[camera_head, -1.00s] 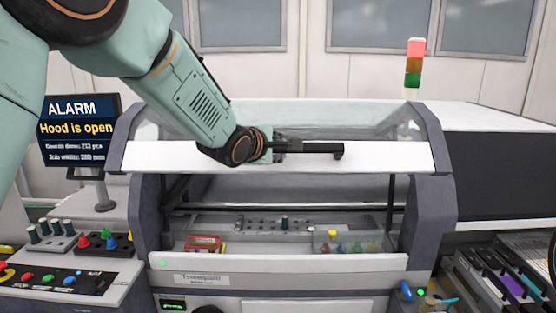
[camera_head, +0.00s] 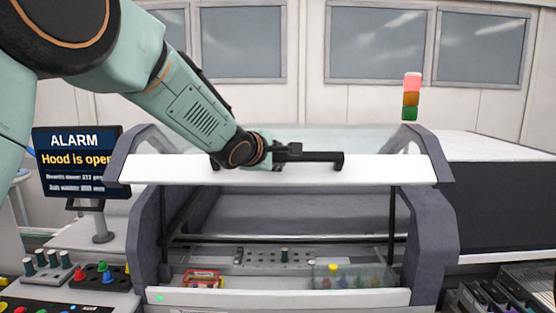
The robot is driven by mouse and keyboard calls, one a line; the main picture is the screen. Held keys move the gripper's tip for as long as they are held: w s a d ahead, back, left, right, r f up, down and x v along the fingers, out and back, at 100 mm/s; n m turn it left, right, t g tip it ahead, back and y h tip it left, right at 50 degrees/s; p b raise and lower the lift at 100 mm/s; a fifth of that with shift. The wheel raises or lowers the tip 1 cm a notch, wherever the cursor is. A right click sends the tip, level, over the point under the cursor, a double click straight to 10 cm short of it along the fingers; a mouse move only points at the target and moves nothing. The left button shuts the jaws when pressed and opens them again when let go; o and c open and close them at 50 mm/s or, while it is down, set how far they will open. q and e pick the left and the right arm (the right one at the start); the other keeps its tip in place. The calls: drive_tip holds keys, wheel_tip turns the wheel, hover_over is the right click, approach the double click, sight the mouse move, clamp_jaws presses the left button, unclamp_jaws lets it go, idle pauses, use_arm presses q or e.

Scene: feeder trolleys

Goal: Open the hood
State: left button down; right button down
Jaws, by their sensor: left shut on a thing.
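The machine's hood (camera_head: 385,171) has a white front edge, grey side frames and a clear top. It is raised, with an open gap between its white edge and the machine's front panel (camera_head: 370,297). A black bar handle (camera_head: 322,156) sits on the hood's white edge. My left gripper (camera_head: 283,153) is at the left part of the handle and shut on it. Its fingers are dark against the black handle, so their exact grip is hard to see. My right gripper is not in view.
An alarm screen (camera_head: 79,162) at left reads "Hood is open". Inside the machine are a red item (camera_head: 202,277), a clear box (camera_head: 350,276) and a grey plate with holes (camera_head: 262,256). A signal tower (camera_head: 411,97) stands behind. A button panel (camera_head: 75,298) is at lower left.

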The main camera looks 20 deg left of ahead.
use_arm(q)
drive_tip(key=c, duration=1.5)
unclamp_jaws()
drive_tip(key=o, duration=0.4)
drive_tip(key=shift+s+r, duration=0.2)
drive_tip(key=shift+s, duration=0.3)
drive_tip(key=shift+w, duration=0.15)
drive_tip(key=v, duration=1.1)
drive_tip(key=shift+s+r, duration=0.1)
drive_tip(key=shift+s, duration=0.35)
